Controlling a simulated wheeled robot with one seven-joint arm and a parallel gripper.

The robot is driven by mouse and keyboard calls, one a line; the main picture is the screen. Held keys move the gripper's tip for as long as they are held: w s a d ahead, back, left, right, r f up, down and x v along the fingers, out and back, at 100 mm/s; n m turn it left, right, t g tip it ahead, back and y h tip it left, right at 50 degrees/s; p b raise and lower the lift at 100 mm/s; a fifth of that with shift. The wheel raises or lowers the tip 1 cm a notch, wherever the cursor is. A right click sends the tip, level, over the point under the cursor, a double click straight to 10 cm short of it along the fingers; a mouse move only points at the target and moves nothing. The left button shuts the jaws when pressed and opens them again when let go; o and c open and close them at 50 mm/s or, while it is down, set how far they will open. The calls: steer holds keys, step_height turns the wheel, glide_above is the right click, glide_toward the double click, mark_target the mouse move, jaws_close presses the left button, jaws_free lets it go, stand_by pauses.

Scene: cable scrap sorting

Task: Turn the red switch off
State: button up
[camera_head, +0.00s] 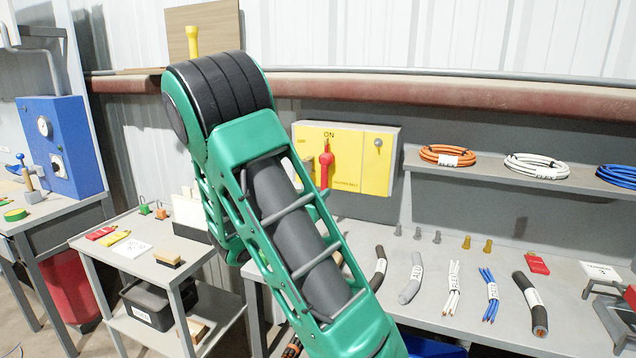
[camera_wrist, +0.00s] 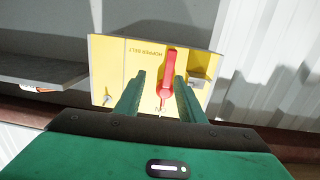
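The red switch (camera_head: 326,160) is on a yellow panel (camera_head: 345,172) on the back wall, below the word "ON". "OFF" is at the panel's upper left. The switch stands nearly upright, its narrow top end toward "ON". In the wrist view, where the panel (camera_wrist: 120,75) appears upside down, the red switch (camera_wrist: 169,70) shows between the two green fingers of my gripper (camera_wrist: 160,76). The fingers are apart, one on each side of it, with gaps visible; I see no contact. My gripper is hidden behind my arm in the head view.
A silver knob (camera_head: 378,143) is on the panel's right. A shelf (camera_head: 500,172) with cable coils is to the right. Cable pieces lie on the bench (camera_head: 455,262) below. A side table (camera_head: 140,235) and a blue box (camera_head: 62,150) stand at left.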

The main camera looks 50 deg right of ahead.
mark_target(324, 177)
steer(key=shift+t, duration=0.4)
steer(key=x, duration=0.3)
steer(key=w+x, duration=0.1)
steer(key=x, duration=0.3)
steer(key=r+x, duration=0.1)
steer(key=x, duration=0.2)
steer(key=shift+w, duration=0.4)
